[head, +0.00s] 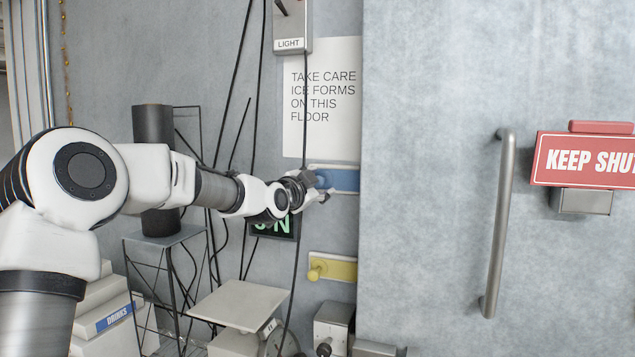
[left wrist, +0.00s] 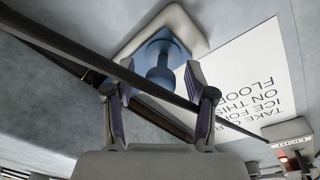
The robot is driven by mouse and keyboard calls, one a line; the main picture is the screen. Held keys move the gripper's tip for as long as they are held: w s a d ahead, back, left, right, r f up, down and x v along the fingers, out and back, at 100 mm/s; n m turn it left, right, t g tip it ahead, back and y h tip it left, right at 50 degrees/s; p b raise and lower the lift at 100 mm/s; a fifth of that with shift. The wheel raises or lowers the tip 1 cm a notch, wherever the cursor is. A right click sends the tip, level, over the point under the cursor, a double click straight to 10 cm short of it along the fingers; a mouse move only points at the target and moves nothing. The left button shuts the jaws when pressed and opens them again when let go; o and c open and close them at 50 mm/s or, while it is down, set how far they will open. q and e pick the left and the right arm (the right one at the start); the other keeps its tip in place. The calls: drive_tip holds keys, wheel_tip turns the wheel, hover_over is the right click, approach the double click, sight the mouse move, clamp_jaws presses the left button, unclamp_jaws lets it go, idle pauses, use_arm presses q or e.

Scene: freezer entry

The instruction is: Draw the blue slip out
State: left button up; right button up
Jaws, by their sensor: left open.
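The blue slip (head: 345,181) sits in a pale holder on the grey wall, just below the paper notice, with a round blue knob at its left end. My left gripper (head: 319,190) is at that knob, and its fingers partly cover it. In the left wrist view the blue knob (left wrist: 163,64) points towards me from its pale plate. The open fingers of my left gripper (left wrist: 155,84) stand on either side of the knob's near end, with gaps showing. My right gripper is in neither view.
A dark cable (left wrist: 90,66) crosses in front of the fingers and knob in the left wrist view. A yellow slip (head: 340,270) with its own knob is lower on the wall. The door's long handle (head: 498,225) is to the right. A notice (head: 322,100) hangs above.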

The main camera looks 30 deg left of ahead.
use_arm(q)
drive_tip(key=shift+s+r, duration=0.1)
drive_tip(key=shift+s, duration=0.1)
drive_tip(key=shift+c, duration=0.7)
clamp_jaws()
drive_tip(key=shift+s+a+b, duration=0.15)
drive_tip(key=shift+a+b, duration=0.15)
drive_tip(key=shift+b, duration=0.3)
drive_tip(key=shift+a, duration=0.1)
drive_tip(key=shift+o, duration=0.7)
unclamp_jaws()
drive_tip(key=shift+w, duration=0.25)
wheel_tip(320, 180, up, 10)
drive_tip(key=shift+f, duration=0.1)
drive_tip(key=shift+w+f, duration=0.1)
